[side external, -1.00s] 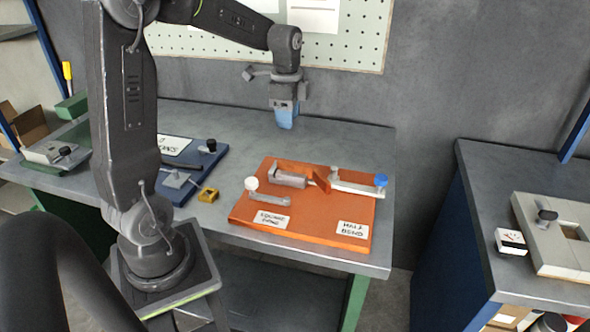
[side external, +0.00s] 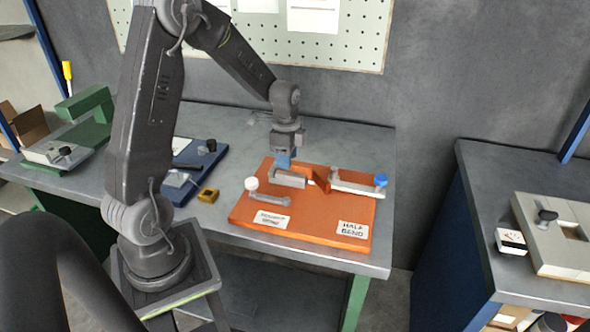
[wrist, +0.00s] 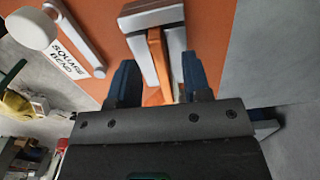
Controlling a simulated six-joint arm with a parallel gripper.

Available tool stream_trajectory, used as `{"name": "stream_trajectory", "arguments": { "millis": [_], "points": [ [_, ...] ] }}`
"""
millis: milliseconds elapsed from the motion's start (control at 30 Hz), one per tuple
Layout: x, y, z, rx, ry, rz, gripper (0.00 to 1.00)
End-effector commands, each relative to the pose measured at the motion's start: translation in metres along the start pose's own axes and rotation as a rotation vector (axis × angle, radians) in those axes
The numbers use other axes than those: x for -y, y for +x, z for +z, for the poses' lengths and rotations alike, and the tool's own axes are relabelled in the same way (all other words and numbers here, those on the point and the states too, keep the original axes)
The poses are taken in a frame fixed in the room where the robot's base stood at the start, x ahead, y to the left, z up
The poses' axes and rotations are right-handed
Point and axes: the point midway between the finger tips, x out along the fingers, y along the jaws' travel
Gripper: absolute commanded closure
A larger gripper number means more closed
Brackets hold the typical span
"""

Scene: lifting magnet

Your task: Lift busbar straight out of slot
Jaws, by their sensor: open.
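My gripper (side external: 283,163) is low over the back left of the orange board (side external: 310,228), at a grey slotted block (side external: 290,181). In the wrist view my gripper (wrist: 161,84) has its two blue fingers apart, one on each side of the grey block (wrist: 150,14). A copper-orange strip (wrist: 157,58) stands in the block's slot, between two grey walls; it looks like the busbar. The fingers appear not to close on anything. Their tips are partly hidden in the side view, and I cannot tell whether they touch the block.
A white-knobbed lever (side external: 251,184) lies left of the block. An orange wedge (side external: 319,178) and a clamp bar with a blue knob (side external: 381,180) stand to the right.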

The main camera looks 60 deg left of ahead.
Motion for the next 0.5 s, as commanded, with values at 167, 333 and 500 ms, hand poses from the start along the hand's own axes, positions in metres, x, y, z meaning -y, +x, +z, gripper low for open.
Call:
{"name": "stream_trajectory", "arguments": {
  "millis": [167,333,500],
  "points": [
    [0.0,0.0159,-0.0002,0.0,0.0,0.0,0.55],
    [0.0002,0.0169,-0.0002,0.0,0.0,-0.001,0.55],
    [0.0002,0.0166,-0.0002,0.0,-0.001,-0.001,0.66]
  ]
}}
